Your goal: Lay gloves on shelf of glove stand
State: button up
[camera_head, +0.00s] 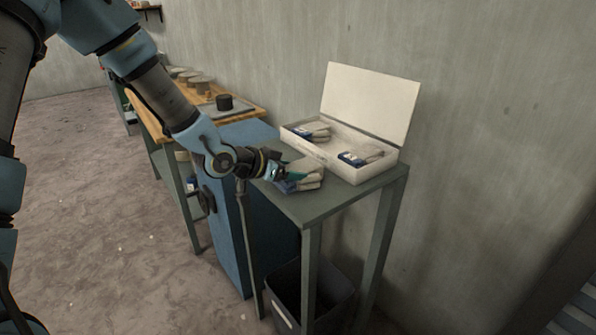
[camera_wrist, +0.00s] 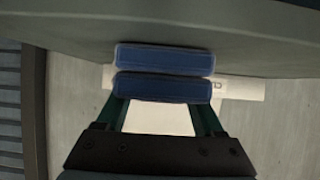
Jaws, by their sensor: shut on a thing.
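My gripper (camera_head: 284,173) is shut on a pair of gloves (camera_head: 306,181), off-white with blue cuffs, at the near left corner of the grey-green glove stand (camera_head: 325,204). The gloves are at the level of the stand's top; I cannot tell whether they touch it. In the wrist view, two blue cuffs (camera_wrist: 165,87) lie across the green fingers of my gripper (camera_wrist: 163,104). The fingertips are partly hidden. A white box (camera_head: 358,173) with its lid raised stands on the stand's top, and gloves (camera_head: 361,156) lie in it.
A dark bin (camera_head: 287,285) stands on the floor under the stand. A blue cabinet (camera_head: 233,230) is left of it, with a wooden workbench (camera_head: 152,116) bearing several round pieces beyond. The wall (camera_head: 480,120) is close behind. A strip of the stand's top in front of the box is clear.

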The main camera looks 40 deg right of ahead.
jog(key=o, duration=1.4)
jog(key=shift+r, duration=0.15)
jog(key=s+v, duration=0.1)
jog(key=v, duration=1.1)
jog(key=w+a+f+n+t+y, duration=0.2)
jog(key=w+a+n+t+y, duration=0.3)
jog(key=a, duration=0.6)
jog(key=w+a+f+n+y, duration=0.2)
jog(key=w+a+n+y, duration=0.1)
jog(key=w+a, duration=0.6)
jog(key=s+a+r+n+g+y, duration=0.1)
jog(key=s+a+n, duration=0.2)
jog(key=a, duration=0.3)
jog(key=s+a+n+g+y, duration=0.1)
jog(key=s+a+n, duration=0.2)
jog(key=a, duration=0.3)
jog(key=s+a+r+n+y, duration=0.1)
jog(key=s+a+n+y, duration=0.1)
jog(key=a, duration=0.4)
jog(key=shift+s+a+r+n+g, duration=0.15)
jog(key=shift+s+n+g, duration=0.05)
jog(key=shift+s+n, duration=0.2)
jog(key=shift+s+a+r+n+g, duration=0.1)
jog(key=shift+s+r+n+g, duration=0.1)
jog(key=shift+s+n, duration=0.15)
